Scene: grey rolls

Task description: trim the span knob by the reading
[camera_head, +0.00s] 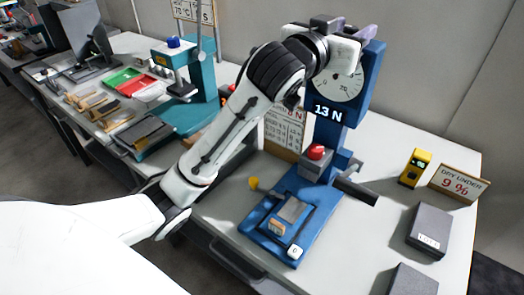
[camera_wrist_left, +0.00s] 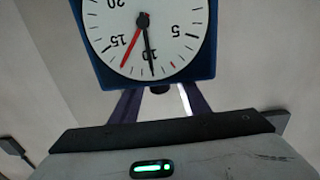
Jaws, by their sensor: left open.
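The blue tester (camera_head: 330,128) stands on the bench with a round white dial (camera_head: 345,84) and a display reading 13 N. In the left wrist view the dial (camera_wrist_left: 150,30) appears upside down. Its black needle points close to 10 and its red needle between 10 and 15. A small dark knob (camera_wrist_left: 160,89), apparently the span knob, sits at the dial housing's edge. My left gripper (camera_wrist_left: 160,101) is open, with one finger on each side of the knob; contact cannot be told. In the head view my left gripper (camera_head: 349,28) covers the dial's upper part. My right gripper is out of view.
A yellow meter (camera_head: 414,168), a 9 % sign (camera_head: 459,184) and grey blocks (camera_head: 430,230) stand at right. A teal machine (camera_head: 200,75) and trays are at left.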

